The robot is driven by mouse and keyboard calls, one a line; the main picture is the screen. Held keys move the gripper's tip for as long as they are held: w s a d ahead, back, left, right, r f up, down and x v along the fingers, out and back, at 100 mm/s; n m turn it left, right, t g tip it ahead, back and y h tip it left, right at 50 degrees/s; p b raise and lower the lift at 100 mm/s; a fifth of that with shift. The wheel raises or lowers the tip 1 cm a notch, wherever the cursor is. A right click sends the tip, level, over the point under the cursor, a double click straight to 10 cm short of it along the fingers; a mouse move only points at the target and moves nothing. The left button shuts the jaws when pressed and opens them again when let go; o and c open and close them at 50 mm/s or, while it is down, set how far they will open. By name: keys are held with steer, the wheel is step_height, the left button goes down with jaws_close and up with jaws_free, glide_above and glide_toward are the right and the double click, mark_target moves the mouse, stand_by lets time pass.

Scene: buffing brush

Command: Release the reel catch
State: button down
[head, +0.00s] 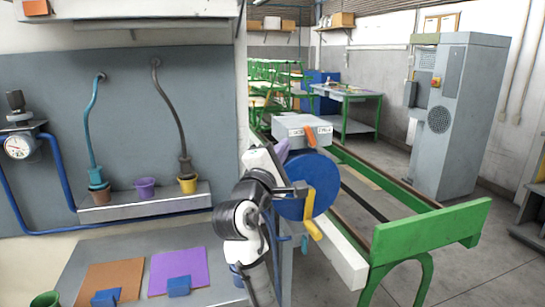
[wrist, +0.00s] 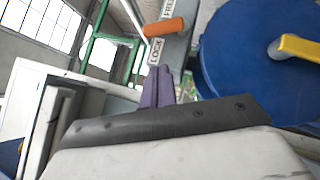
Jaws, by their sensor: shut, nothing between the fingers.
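The reel is a blue disc (head: 318,180) with a yellow crank handle (head: 314,229), at the near end of the green frame; the wrist view also shows the disc (wrist: 240,70) and handle (wrist: 300,47) at right. The catch is an orange lever (wrist: 165,27) on a grey housing (head: 298,126); it also shows in the head view (head: 311,138). In the wrist view the lever lies between the LOCK label (wrist: 155,52) and the FREE label (wrist: 168,9). My gripper (wrist: 160,70), with purple fingers, is shut and empty, a little below the lever in that view. Contact cannot be told.
A green frame (head: 432,235) with long rails runs behind the reel. A grey cabinet (head: 455,120) stands at right. At left, a bench holds purple and brown mats with blue blocks (head: 179,286). Open floor lies at the right front.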

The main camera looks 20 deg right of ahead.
mark_target(308, 128)
steer(key=shift+d+r+p, duration=0.25)
steer(key=shift+d+r, duration=0.15)
steer(key=shift+d, duration=0.5)
steer(key=shift+d+r+p, duration=0.25)
steer(key=shift+d+r, duration=0.15)
steer(key=shift+d, duration=0.45)
steer(key=shift+d+r+p, duration=0.15)
steer(key=shift+r+p, duration=0.25)
steer(key=shift+d+r+p, duration=0.25)
steer(key=shift+r+p, duration=0.15)
steer(key=shift+r, duration=0.05)
steer(key=shift+d+r+p, duration=0.6)
steer(key=shift+d+p, duration=0.1)
steer(key=shift+d, duration=0.15)
